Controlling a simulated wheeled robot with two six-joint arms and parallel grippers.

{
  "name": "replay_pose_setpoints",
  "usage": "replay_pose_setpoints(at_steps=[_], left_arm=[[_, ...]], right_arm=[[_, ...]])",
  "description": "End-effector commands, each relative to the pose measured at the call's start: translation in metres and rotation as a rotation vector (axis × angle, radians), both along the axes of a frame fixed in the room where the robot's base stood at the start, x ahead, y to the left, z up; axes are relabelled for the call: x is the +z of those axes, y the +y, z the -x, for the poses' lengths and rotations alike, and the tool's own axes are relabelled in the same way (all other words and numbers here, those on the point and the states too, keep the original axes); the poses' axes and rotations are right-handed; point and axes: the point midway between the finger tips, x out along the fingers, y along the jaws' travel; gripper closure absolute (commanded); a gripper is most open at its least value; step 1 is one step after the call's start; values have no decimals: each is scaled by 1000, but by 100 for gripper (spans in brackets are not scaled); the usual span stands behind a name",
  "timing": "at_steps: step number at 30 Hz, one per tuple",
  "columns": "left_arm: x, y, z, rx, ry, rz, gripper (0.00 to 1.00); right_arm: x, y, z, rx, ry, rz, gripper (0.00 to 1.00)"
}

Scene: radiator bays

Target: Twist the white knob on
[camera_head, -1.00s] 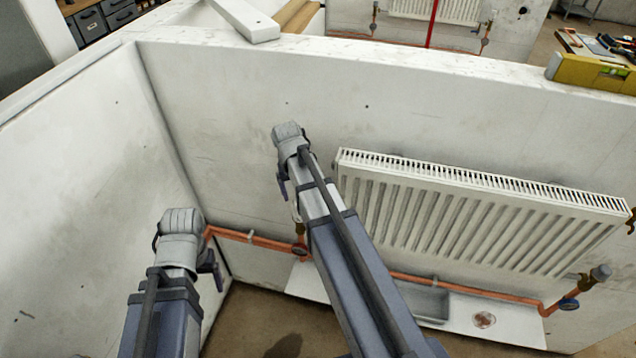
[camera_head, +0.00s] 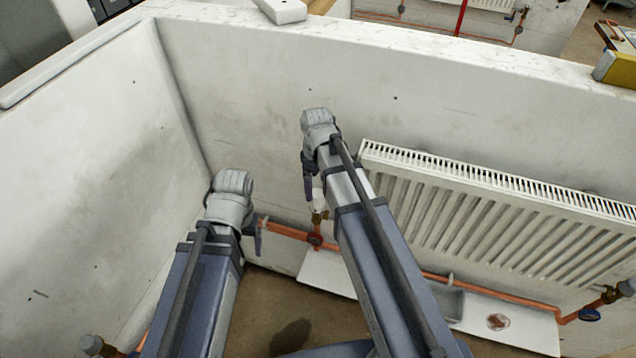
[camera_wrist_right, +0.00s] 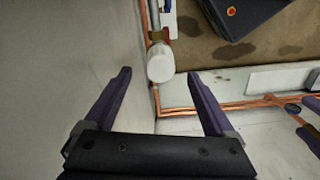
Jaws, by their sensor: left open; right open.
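The white knob (camera_wrist_right: 160,66) is a round white cap on a brass valve by the copper pipe in the right wrist view. In the head view a part of the knob (camera_head: 318,200) shows just below and beside my right gripper (camera_head: 309,172). My right gripper (camera_wrist_right: 158,78) is open, its two dark fingers apart. The knob appears between the fingertips in the picture, with gaps on both sides; I cannot tell how far it is from them in depth. My left gripper (camera_head: 257,240) is further left and lower, with its fingers mostly hidden by the wrist.
A white radiator (camera_head: 500,215) hangs on the wall to the right. Copper pipe (camera_head: 285,230) runs low along the wall. A white board (camera_head: 490,318) with a grey tray (camera_head: 449,302) lies on the floor. Grey-capped valves stand at far right (camera_head: 626,288) and lower left (camera_head: 92,345).

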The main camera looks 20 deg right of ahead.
Motion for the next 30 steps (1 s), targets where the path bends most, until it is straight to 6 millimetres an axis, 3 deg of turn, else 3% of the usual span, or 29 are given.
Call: replay_pose_setpoints(at_steps=[16, 28, 30], left_arm=[[-67, 0, 0, 0, 0, 0, 21], [-72, 0, 0, 0, 0, 0, 21], [-72, 0, 0, 0, 0, 0, 21]], right_arm=[[-67, 0, 0, -2, 0, 0, 11], [-72, 0, 0, -2, -1, 1, 11], [-72, 0, 0, -2, -1, 1, 16]])
